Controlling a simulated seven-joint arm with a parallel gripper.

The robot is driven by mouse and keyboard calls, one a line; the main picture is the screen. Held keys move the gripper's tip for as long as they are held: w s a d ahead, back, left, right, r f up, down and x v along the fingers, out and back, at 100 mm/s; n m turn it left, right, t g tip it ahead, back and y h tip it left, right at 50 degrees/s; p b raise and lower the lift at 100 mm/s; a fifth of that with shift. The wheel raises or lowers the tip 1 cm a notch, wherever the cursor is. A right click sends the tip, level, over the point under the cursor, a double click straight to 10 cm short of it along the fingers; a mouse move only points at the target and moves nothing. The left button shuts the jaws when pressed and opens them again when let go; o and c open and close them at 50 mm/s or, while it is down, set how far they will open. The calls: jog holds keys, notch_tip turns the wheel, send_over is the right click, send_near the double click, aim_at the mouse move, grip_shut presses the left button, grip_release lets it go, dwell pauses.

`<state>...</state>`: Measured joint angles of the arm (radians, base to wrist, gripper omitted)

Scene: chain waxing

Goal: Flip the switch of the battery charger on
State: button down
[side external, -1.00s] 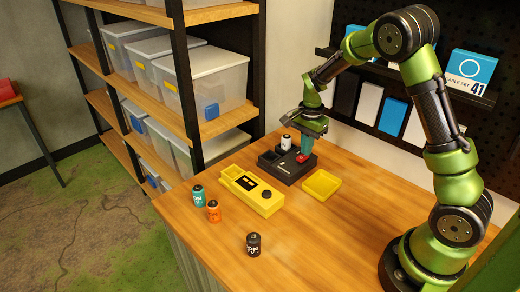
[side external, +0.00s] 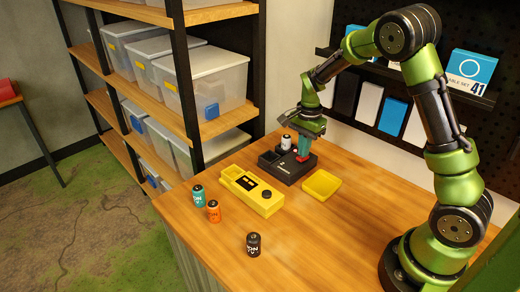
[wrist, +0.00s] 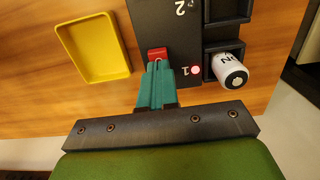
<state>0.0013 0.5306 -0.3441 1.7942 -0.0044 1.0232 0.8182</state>
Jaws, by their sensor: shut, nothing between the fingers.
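The black battery charger (side external: 290,172) stands on the wooden table below my gripper; it also shows in the wrist view (wrist: 160,20). Its red switch (wrist: 157,53) is right at my fingertips; whether they touch it, and which way it is tipped, I cannot tell. A white battery (side external: 286,143) is in the charger's bay marked 1, also in the wrist view (wrist: 230,72). A small red light (wrist: 196,71) shows beside that number. The bay marked 2 (wrist: 226,10) looks empty where visible. My gripper (side external: 304,156) points down, its teal fingers (wrist: 158,68) shut and empty.
A yellow tray (side external: 321,185) lies empty right of the charger. A yellow device with a black knob (side external: 252,191) is in front of it. Teal (side external: 198,196), orange (side external: 214,211) and black (side external: 253,244) batteries stand at the table's front left. The table's right side is clear.

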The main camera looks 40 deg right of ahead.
notch_tip(320, 180, up, 14)
jog(key=d, duration=0.2)
jog(key=shift+d, duration=0.2)
dwell(0.4)
jog(key=s+a+r+n+t, duration=0.2)
jog(key=s+a+n+t, duration=0.1)
jog(key=s+a+n, duration=0.4)
jog(key=s+a+r+n+t+y, duration=0.1)
jog(key=s+a+r+n+t, duration=0.1)
jog(key=s+a+n+t, duration=0.2)
jog(key=s+a+n, duration=0.3)
jog(key=s+a, duration=0.2)
jog(key=s, duration=0.1)
jog(key=shift+s+a+r+y, duration=0.2)
jog(key=shift+r+y, duration=0.1)
jog(key=shift+r, duration=0.1)
